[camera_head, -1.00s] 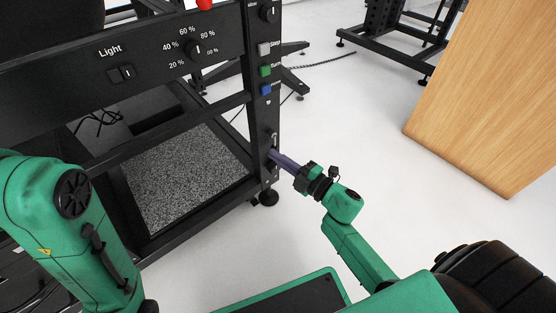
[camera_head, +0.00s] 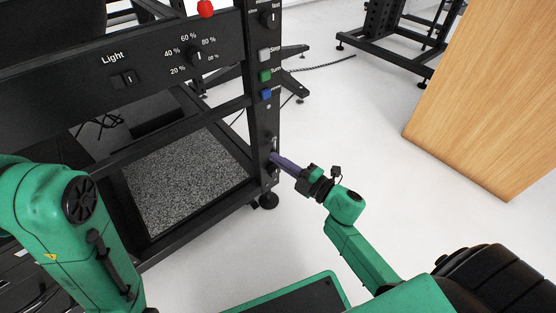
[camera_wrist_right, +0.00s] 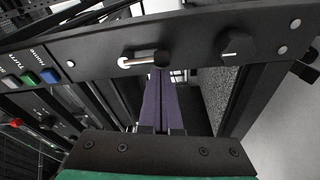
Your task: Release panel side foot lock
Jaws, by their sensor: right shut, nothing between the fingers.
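The front post (camera_head: 262,125) of the black turntable frame carries a pale slot with a dark handle (camera_wrist_right: 146,58), which I take to be the foot lock. In the right wrist view the handle lies sideways across the slot. My right gripper (camera_head: 274,157) is at the post, low down, below the coloured buttons. Its purple fingers, also in the right wrist view (camera_wrist_right: 161,78), are shut with nothing between them. Their tips are at the handle's right end; I cannot tell whether they touch it. My left arm shows at the left, but its gripper is out of view.
A round black knob (camera_wrist_right: 237,45) sits right of the slot in the wrist view. White, green (camera_head: 265,75) and blue (camera_head: 265,94) buttons are higher on the post. A levelling foot (camera_head: 268,201) stands below. A wooden block (camera_head: 490,100) is at right; the floor between is clear.

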